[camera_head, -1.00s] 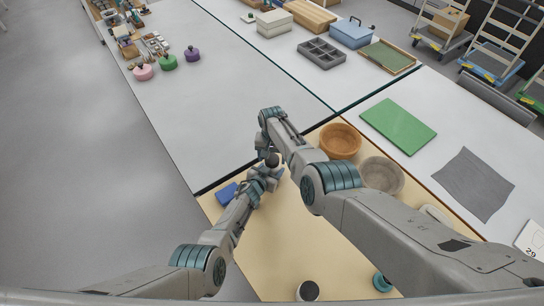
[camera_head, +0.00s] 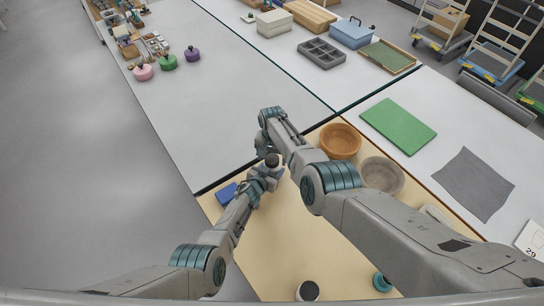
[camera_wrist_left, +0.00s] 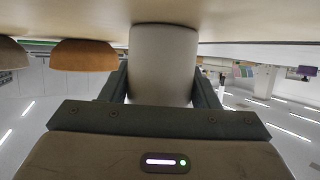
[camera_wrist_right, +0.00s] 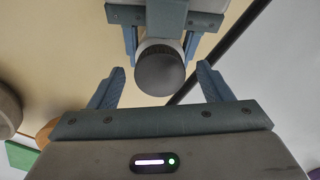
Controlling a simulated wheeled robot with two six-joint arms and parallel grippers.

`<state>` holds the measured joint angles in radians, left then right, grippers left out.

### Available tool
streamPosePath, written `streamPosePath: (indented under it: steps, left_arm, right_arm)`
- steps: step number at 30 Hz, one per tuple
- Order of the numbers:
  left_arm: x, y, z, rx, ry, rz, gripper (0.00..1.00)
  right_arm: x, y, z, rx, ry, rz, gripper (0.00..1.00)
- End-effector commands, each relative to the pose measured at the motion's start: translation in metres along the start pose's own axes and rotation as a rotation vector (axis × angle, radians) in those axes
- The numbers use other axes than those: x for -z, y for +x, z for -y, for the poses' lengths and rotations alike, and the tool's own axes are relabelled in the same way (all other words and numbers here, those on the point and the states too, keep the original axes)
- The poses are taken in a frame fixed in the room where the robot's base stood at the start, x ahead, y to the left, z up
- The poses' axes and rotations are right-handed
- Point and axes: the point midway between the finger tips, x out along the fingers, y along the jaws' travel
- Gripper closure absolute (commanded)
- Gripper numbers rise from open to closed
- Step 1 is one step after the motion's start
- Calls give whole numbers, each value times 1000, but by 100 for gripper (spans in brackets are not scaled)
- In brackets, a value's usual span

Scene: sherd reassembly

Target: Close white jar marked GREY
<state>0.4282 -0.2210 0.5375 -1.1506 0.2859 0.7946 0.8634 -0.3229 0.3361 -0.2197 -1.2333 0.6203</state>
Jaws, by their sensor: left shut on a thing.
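My left gripper (camera_wrist_left: 162,98) is shut on a white-grey jar (camera_wrist_left: 163,60), with one finger on each side of it. In the head view the jar (camera_head: 273,166) stands by the left gripper, partly hidden by my arms. In the right wrist view a dark grey round top (camera_wrist_right: 160,70), which looks like a lid, is on the jar's end. I cannot tell how firmly it sits. My right gripper (camera_wrist_right: 160,80) is open, its fingers on either side of the dark top with gaps. No marking on the jar is readable.
On the tan mat (camera_head: 280,240) are another white jar with a dark top (camera_head: 308,291), a teal round piece (camera_head: 382,282), a blue item (camera_head: 226,194), an orange-brown bowl (camera_head: 340,141) and a grey-brown bowl (camera_head: 382,175).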

Motion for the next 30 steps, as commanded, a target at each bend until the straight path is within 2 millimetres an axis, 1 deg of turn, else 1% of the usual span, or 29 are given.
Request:
streamPosePath:
  steps: [8, 14, 18, 23, 24, 27, 30]
  left_arm:
    - [1, 0, 0, 0, 0, -1, 100]
    - [1, 0, 0, 0, 0, -1, 100]
    - [1, 0, 0, 0, 0, -1, 100]
    - [1, 0, 0, 0, 0, -1, 100]
    - [1, 0, 0, 0, 0, -1, 100]
    - [1, 0, 0, 0, 0, -1, 100]
    - [1, 0, 0, 0, 0, -1, 100]
  right_arm:
    - [0, -2, 1, 1, -1, -1, 28]
    - [1, -17, 2, 3, 0, -2, 28]
    - [0, -33, 1, 3, 1, -2, 28]
    - [0, -62, 0, 2, 1, -3, 28]
    - [1, -71, 1, 3, 0, -4, 28]
    - [0, -89, 1, 3, 0, -3, 28]
    - [0, -104, 1, 2, 0, -1, 28]
